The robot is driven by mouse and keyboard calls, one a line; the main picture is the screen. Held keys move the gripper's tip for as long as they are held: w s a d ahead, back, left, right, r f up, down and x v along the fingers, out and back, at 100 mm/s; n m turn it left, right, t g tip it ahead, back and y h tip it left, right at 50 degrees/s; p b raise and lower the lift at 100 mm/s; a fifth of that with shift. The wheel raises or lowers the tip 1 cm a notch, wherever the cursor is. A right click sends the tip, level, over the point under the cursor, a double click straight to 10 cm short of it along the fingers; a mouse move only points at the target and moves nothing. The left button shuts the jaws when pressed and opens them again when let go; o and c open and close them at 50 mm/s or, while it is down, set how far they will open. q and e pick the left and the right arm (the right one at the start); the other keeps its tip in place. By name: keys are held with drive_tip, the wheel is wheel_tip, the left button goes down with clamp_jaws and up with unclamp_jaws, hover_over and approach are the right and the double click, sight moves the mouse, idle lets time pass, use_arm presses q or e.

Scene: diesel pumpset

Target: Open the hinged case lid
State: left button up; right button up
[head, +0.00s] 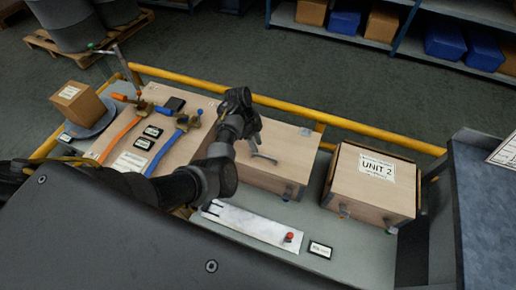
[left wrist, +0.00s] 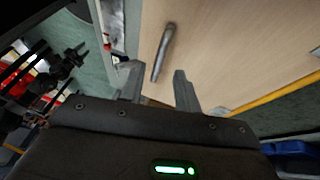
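A light wooden case (head: 285,150) sits in the middle of the bench, and its lid appears closed. A grey bar handle (head: 262,156) is on its top. A dark latch (head: 289,191) shows at its front edge. The handle (left wrist: 163,52) shows just past the fingertips on the wooden surface (left wrist: 225,45). A dark jointed shape (left wrist: 62,72), possibly my right arm, is at the left there.
A second wooden case labelled UNIT 2 (head: 370,187) stands to the right. A pale metal strip (head: 250,222) with a red knob lies in front. A yellow rail (head: 350,124) runs behind.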

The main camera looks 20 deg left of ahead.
use_arm(q)
drive_tip(key=shift+x, duration=1.7)
clamp_jaws()
